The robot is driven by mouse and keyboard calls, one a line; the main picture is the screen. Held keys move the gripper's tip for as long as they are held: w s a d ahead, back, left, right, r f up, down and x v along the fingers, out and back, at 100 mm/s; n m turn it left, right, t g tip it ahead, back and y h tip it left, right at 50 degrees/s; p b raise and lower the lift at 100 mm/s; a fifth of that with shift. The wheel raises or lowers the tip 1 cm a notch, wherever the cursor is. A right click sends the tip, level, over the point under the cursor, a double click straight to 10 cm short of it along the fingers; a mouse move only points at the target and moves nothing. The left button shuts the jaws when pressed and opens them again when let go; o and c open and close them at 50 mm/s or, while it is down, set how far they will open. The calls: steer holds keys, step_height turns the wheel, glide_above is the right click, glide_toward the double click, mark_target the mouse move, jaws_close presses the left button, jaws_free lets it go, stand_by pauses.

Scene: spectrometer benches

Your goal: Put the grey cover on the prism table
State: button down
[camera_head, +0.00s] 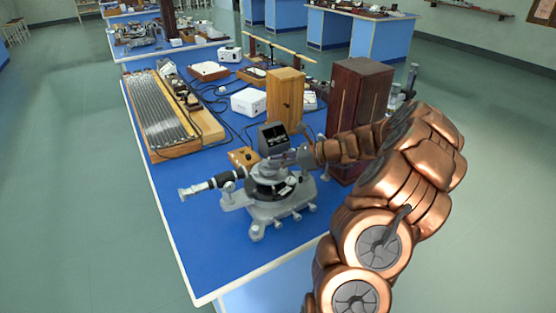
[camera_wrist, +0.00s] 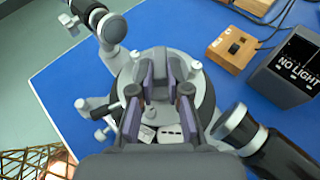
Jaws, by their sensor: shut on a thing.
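The spectrometer (camera_head: 268,205) stands near the front of the blue bench, with its telescope tube (camera_head: 205,187) pointing left. My gripper (camera_head: 296,157) reaches in from the right over its middle. In the wrist view the purple-padded fingers (camera_wrist: 160,82) are shut on a grey piece, which looks like the grey cover (camera_wrist: 158,66). The piece is directly above the round centre of the spectrometer (camera_wrist: 205,95). The prism table is mostly hidden under the fingers and the held piece. I cannot tell whether the piece touches it.
A dark box marked "NO LIGHT" (camera_wrist: 288,65) stands close behind the spectrometer, beside a wooden switch box (camera_wrist: 232,48). A tall dark wooden cabinet (camera_head: 357,100) and a lighter wooden box (camera_head: 285,95) stand behind. Bare blue bench (camera_head: 205,245) lies at the front left.

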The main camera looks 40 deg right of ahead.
steer(key=shift+f, duration=0.3)
steer(key=c, duration=1.1)
jaws_free()
steer(key=shift+c, duration=0.2)
